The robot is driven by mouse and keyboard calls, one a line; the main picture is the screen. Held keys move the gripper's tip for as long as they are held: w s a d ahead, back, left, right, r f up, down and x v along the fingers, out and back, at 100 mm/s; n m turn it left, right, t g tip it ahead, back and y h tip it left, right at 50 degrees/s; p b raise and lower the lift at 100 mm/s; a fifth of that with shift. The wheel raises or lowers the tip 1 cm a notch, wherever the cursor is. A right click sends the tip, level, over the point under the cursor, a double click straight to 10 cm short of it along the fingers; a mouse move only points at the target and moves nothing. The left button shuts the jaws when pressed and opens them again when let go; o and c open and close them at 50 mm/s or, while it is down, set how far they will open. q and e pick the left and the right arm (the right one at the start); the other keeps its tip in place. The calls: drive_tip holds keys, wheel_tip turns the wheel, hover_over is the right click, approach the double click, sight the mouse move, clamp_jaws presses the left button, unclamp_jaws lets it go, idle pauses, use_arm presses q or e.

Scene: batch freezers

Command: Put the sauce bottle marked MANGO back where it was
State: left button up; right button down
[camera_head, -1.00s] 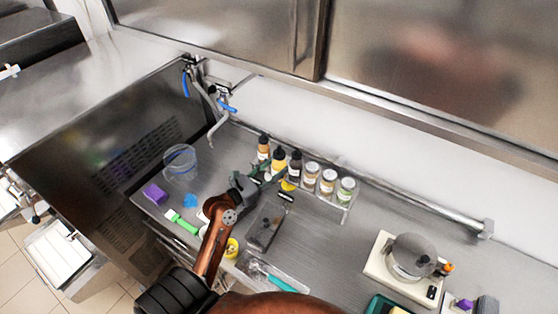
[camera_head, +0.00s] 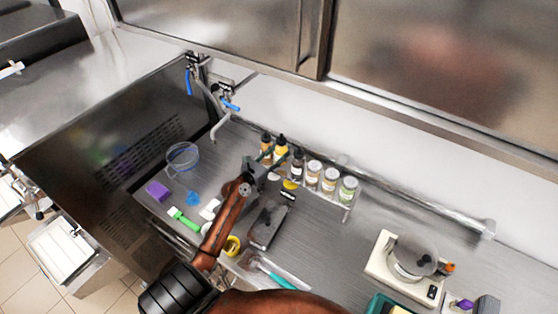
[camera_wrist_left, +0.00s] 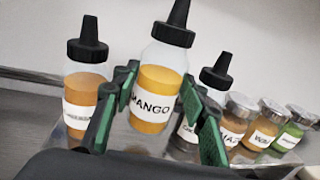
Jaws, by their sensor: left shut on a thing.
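The MANGO sauce bottle (camera_head: 281,147) has a yellow-orange body, a white label and a black nozzle cap. It also shows large in the left wrist view (camera_wrist_left: 158,95), upright or nearly so, its label facing the camera. My left gripper (camera_head: 270,157) is shut on it, with a green-padded finger on each side (camera_wrist_left: 166,90). The bottle is in the gap between an orange sauce bottle (camera_head: 266,144) on the left and a dark sauce bottle (camera_head: 297,163) on the right. I cannot tell whether its base touches the rack. My right gripper is not in view.
Several lidded jars (camera_head: 330,180) continue the row to the right, on a low rack (camera_head: 346,214) by the wall. A grey scoop-like tool (camera_head: 266,226), a clear tub (camera_head: 183,158) and a purple block (camera_head: 158,191) lie on the counter. A scale (camera_head: 393,262) stands at right.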

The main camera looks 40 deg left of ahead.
sight(279, 157)
use_arm(q)
drive_tip(key=shift+w+a+f, duration=0.2)
drive_tip(key=shift+w+f, duration=0.25)
drive_tip(key=shift+f, duration=0.05)
drive_tip(key=shift+f+b, duration=0.75)
drive_tip(key=shift+f, duration=0.75)
drive_tip(key=o, duration=1.3)
drive_tip(key=shift+f, duration=0.15)
